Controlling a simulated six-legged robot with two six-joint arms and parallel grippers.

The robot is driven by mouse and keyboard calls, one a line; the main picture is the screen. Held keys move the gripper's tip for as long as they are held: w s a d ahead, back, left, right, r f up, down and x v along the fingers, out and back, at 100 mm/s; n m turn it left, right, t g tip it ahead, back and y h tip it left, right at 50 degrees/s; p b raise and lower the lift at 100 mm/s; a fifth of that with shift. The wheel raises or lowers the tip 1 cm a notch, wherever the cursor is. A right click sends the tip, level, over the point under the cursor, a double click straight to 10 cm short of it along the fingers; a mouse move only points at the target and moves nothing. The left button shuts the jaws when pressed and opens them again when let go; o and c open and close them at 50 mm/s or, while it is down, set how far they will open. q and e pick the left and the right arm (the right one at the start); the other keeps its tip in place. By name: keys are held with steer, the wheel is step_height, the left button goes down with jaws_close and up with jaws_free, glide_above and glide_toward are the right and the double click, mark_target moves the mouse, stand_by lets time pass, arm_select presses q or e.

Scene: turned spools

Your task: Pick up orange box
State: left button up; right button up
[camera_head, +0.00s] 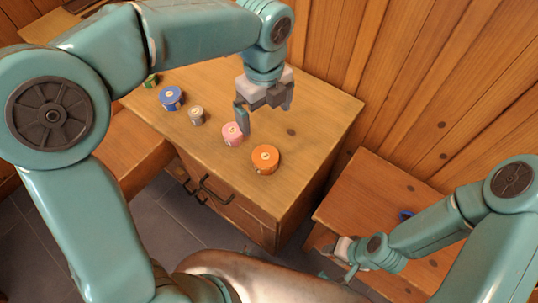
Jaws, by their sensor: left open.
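The orange box shows as a short, round, orange spool-like piece (265,160) with a pale disc on top. It stands upright near the front right edge of the wooden cabinet top (310,125). My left gripper (264,108) is open and empty above the cabinet top, behind the orange piece and apart from it. One of its fingers is close to the pink spool (232,135); I cannot tell if they touch. My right gripper (340,256) is low at the right, away from the orange piece, and its jaws are too small to read.
A grey spool (196,117), a blue spool (171,99) and a green piece (151,82) stand in a row to the left of the pink one. A lower wooden surface (372,182) at the right holds a small blue object (405,214). A plank wall (400,70) rises behind.

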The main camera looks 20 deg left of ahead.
arm_select(q)
glide_above(264, 154)
steer(key=f, duration=1)
steer(key=shift+w+a+f+b, duration=0.25)
steer(key=shift+w+f+b, duration=0.05)
steer(key=shift+f, duration=0.05)
steer(key=shift+s+d+f, duration=0.15)
steer(key=shift+s+f, duration=0.2)
steer(key=shift+f, duration=0.05)
step_height(264, 154, down, 4)
steer(key=shift+w+f, duration=0.1)
steer(key=shift+f, duration=0.3)
steer(key=shift+d, duration=0.1)
steer(key=c, duration=1)
